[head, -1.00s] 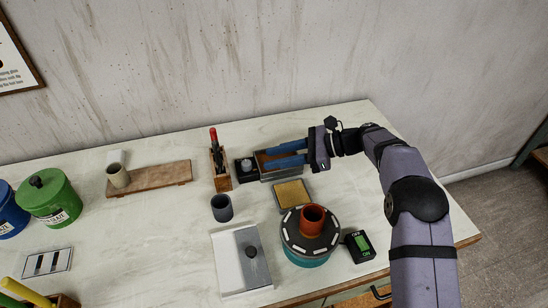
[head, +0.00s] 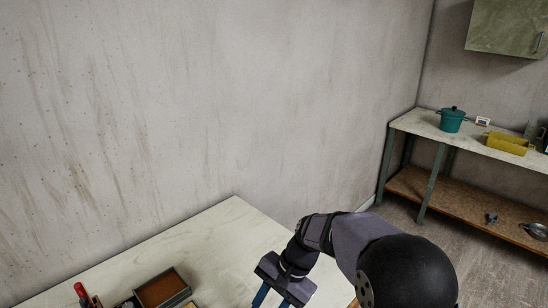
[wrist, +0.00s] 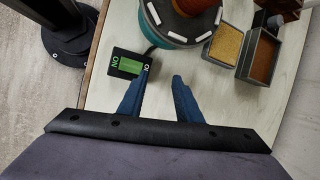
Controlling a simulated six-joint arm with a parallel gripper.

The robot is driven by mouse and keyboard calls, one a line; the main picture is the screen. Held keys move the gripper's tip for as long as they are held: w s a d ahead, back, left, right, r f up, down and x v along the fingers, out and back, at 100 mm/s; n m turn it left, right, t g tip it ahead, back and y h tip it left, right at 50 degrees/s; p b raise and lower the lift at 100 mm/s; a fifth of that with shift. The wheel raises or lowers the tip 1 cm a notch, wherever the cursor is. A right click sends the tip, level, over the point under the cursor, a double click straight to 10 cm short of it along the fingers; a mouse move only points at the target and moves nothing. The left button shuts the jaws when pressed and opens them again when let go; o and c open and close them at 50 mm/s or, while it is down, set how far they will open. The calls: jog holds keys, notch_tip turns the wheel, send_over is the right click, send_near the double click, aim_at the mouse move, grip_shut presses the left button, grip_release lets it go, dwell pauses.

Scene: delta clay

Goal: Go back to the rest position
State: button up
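My gripper (wrist: 161,75) is open and empty in the wrist view. Its two blue fingers stand apart with bare pale tabletop between them. The finger on the left overlaps the edge of the small black ON/OFF box (wrist: 127,62) in the picture; I cannot tell the height between them. In the head view my gripper (head: 272,296) is at the bottom edge, pointing down, its fingertips cut off. It is to the right of the grey tray with brown filling (head: 160,289).
The turntable (wrist: 160,30) with a terracotta pot (wrist: 190,6), a yellow sponge tray (wrist: 227,44) and the brown-filled tray (wrist: 262,57) are near the gripper. In the head view, a shelf (head: 465,137) holding a teal pot (head: 452,119) stands at right. The table's back corner is clear.

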jog(key=s+d+n+t+h+p, duration=0.1)
jog(key=s+d+n+h, duration=0.3)
jog(key=s+d, duration=0.9)
jog(key=shift+s+d+f+n+t+h, duration=0.3)
jog(key=shift+s+d+f+n+h, duration=0.15)
jog(key=shift+d+n, duration=1.4)
jog(key=shift+d+m, duration=0.3)
jog(key=shift+m, duration=0.05)
